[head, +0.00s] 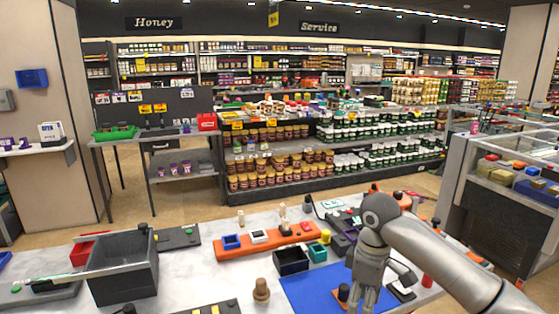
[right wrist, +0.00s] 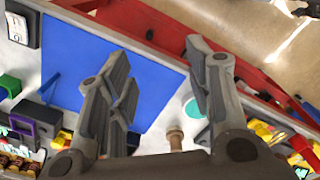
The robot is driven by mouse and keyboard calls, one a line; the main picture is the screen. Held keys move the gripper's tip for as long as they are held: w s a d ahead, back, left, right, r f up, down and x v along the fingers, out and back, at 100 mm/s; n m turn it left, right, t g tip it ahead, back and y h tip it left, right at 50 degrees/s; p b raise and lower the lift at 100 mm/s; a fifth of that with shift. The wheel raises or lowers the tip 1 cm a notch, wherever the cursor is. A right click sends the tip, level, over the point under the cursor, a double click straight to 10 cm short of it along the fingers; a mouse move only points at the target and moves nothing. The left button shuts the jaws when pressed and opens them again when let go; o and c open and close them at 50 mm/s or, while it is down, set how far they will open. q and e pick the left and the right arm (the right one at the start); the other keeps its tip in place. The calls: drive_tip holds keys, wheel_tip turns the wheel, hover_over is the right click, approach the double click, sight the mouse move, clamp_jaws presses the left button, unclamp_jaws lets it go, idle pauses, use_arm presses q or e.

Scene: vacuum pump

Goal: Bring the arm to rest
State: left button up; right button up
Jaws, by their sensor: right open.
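My right arm (head: 440,250) reaches in from the right in the head view and bends down over the work table. My right gripper (head: 362,301) points down above the right part of a blue mat (head: 305,285). In the right wrist view its two fingers (right wrist: 160,68) are spread apart, with nothing between them. The blue mat (right wrist: 75,50) shows behind the fingers there. A brown wooden knob-like piece (head: 261,290) stands left of the mat in the head view, apart from the gripper. My left gripper does not show clearly in either view.
The table holds a grey bin (head: 122,278), an orange tray (head: 235,252) with small parts, a black box (head: 291,262) and a teal cup (head: 317,252). Small items crowd the table right of the mat. Shop shelves (head: 280,175) stand beyond.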

drive_tip(key=s+a+f+m+t+y, duration=0.1)
drive_tip(key=s+a+f+y, duration=0.1)
drive_tip(key=s+a+f, duration=0.45)
drive_tip(key=s+a+f+m+t+y, duration=0.1)
drive_tip(key=s+a+f, duration=0.2)
drive_tip(key=s+f, duration=0.5)
drive_tip(key=s+d+f+m+t+h, duration=0.3)
drive_tip(key=s+d+m, duration=0.5)
drive_tip(key=s+d, duration=0.6)
drive_tip(key=s+a+f+g, duration=0.1)
drive_tip(key=s+f, duration=0.1)
drive_tip(key=f, duration=1.2)
drive_tip(key=s+a+f+g, duration=0.1)
drive_tip(key=f+g, duration=0.1)
drive_tip(key=f, duration=1.2)
drive_tip(key=s+d+f+g, duration=0.1)
drive_tip(key=s+d+f, duration=0.1)
drive_tip(key=s+f, duration=1.3)
drive_tip(key=shift+s+d+f+n, duration=0.3)
drive_tip(key=shift+s+d, duration=0.1)
drive_tip(key=shift+s, duration=0.4)
